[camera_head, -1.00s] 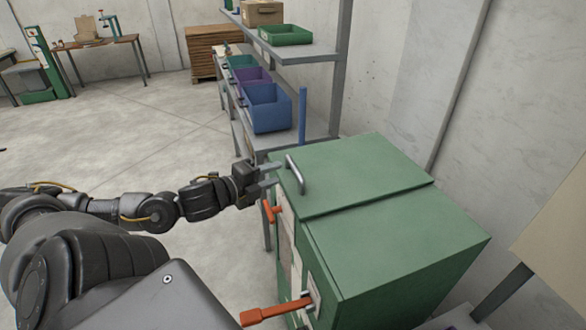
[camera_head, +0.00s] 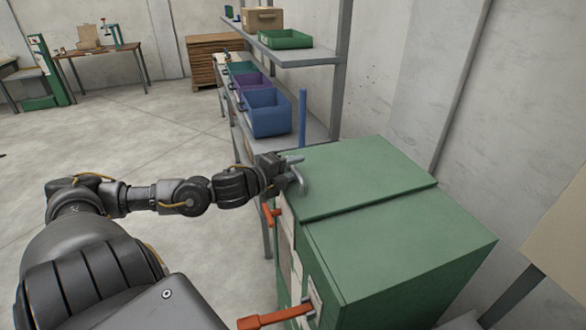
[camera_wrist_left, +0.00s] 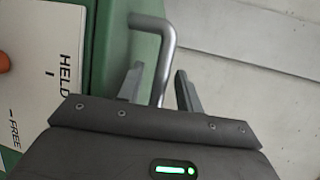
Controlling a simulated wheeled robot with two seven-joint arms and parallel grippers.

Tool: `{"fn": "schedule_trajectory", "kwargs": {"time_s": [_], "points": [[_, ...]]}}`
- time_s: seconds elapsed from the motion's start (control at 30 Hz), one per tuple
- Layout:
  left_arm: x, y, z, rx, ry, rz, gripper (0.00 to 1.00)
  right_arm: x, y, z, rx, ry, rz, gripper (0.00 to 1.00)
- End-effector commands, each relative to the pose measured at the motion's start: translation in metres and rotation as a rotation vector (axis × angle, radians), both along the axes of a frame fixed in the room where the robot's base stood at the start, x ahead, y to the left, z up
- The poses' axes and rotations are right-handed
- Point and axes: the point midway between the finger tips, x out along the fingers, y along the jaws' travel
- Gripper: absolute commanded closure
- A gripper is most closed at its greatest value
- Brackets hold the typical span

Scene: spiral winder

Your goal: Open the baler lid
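The green baler (camera_head: 400,250) stands at the right in the head view. Its lid (camera_head: 360,170) lies flat on top, closed, with a grey bar handle (camera_head: 301,180) at its left edge. My left gripper (camera_head: 292,167) is at the handle. In the left wrist view the open fingers of my left gripper (camera_wrist_left: 160,88) stand on either side of the handle (camera_wrist_left: 163,60), with gaps visible beside the bar. Orange latch levers (camera_head: 270,214) show on the baler's front side. My right gripper is in neither view.
A shelf rack (camera_head: 300,55) with blue (camera_head: 267,112) and purple bins stands behind the baler. A wall is close on the right. The floor at left is clear.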

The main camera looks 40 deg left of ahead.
Motion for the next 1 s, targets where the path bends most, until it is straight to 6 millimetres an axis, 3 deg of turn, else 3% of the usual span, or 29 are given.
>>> {"fn": "schedule_trajectory", "kwargs": {"time_s": [0.3, 0.6, 1.0], "points": [[0.0007, 0.0, -0.0003, -0.001, 0.0, 0.0, 0.64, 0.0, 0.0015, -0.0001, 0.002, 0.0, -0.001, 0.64], [0.0007, 0.0, -0.0002, -0.001, 0.0, 0.0, 1.0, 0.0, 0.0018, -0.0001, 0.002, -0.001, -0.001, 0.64], [0.0045, 0.0004, 0.006, 0.004, 0.005, 0.002, 1.0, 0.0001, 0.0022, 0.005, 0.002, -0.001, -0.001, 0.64]]}}
